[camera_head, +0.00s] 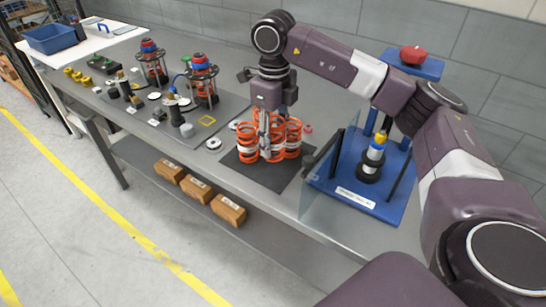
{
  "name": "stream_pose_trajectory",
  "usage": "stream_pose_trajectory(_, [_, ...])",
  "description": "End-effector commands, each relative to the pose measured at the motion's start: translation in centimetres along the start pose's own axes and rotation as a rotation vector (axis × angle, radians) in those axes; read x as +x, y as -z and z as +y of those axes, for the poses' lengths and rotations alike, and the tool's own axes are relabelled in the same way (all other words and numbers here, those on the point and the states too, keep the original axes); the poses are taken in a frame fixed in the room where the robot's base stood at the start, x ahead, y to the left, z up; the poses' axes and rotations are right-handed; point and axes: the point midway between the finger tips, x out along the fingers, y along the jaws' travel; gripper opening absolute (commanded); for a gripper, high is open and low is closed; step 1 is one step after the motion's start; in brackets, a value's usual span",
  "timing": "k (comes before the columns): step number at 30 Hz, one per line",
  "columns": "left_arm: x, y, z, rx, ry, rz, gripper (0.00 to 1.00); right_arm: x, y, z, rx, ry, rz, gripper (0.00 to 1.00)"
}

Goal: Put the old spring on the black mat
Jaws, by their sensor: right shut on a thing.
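The black mat (266,179) lies on the grey bench near its front edge. Several orange coil springs stand close together on or just above it: one at the left (245,143), one at the right (293,140), and a middle spring (277,138) among the fingers. My right gripper (266,152) points straight down over the mat and is shut on an orange spring, seemingly the middle one. The fingers and coils overlap, so I cannot tell whether its lower end touches the mat. My left gripper is out of view.
A blue fixture (380,201) with a clear guard stands close right of the mat. A grey mat with two strut assemblies (203,83) and small parts lies to the left. A white disc (213,143) is beside the black mat. Wooden boxes (228,209) sit on the lower shelf.

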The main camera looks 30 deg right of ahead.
Motion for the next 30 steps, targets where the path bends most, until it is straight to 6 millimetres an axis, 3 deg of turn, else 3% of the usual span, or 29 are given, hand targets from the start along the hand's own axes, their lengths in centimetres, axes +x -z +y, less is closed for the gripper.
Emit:
stream_pose_trajectory(15, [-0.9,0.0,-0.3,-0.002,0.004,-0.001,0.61,5.8,0.0,0.0,0.0,0.0,-0.001,0.03])
stream_pose_trajectory(27, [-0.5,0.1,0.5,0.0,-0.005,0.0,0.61,6.4,0.0,0.0,0.0,0.001,-0.002,0.03])
stream_pose_trajectory(28, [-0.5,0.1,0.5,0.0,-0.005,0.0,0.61,6.5,0.0,0.0,0.0,0.0,0.0,0.43])
stream_pose_trajectory(30, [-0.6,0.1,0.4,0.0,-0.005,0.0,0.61,6.4,0.0,0.0,0.0,0.0,0.0,0.49])
